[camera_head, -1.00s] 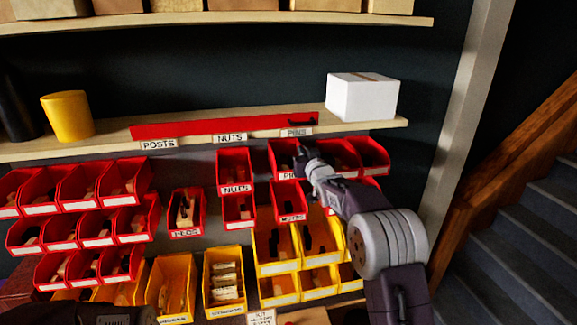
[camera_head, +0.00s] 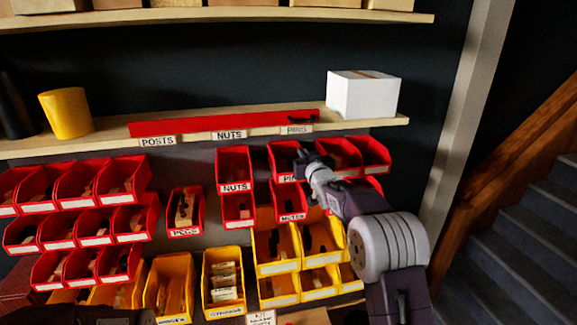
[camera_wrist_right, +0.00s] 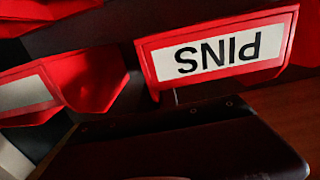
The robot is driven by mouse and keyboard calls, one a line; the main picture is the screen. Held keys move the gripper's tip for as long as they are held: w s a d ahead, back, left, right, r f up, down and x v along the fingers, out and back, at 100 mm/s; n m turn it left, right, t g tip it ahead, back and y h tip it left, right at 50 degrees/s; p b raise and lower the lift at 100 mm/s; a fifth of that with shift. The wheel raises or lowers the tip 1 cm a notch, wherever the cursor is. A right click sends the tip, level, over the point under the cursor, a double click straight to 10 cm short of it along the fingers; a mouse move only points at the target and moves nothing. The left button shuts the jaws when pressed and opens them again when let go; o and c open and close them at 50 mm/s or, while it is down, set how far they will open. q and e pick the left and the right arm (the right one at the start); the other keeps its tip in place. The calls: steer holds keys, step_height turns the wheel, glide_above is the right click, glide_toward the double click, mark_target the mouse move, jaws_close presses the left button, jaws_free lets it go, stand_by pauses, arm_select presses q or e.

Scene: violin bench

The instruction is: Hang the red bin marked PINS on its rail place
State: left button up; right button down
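The red bin marked PINS (camera_head: 281,155) is in the upper red row, right of the NUTS bin and below the shelf label PINS (camera_head: 296,130). In the head view my right gripper (camera_head: 307,160) is in front of its right side and hides part of its label. The right wrist view shows the PINS label (camera_wrist_right: 218,53) upside down, close above the dark gripper body (camera_wrist_right: 175,145). The fingertips are not clear, so I cannot tell their opening or contact. A dark part of my left arm shows at the bottom left; its fingers cannot be made out.
The red NUTS bin (camera_head: 233,167) is left of PINS, and another red bin (camera_head: 338,155) is right of it. A red MUTES bin (camera_head: 290,198) is below. The shelf above carries a white box (camera_head: 363,95) and a yellow pot (camera_head: 67,113).

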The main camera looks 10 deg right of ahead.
steer(key=shift+f, duration=0.25)
steer(key=c, duration=1.6)
jaws_free()
steer(key=shift+o, duration=0.2)
steer(key=shift+s+b, duration=0.1)
steer(key=shift+b, duration=0.2)
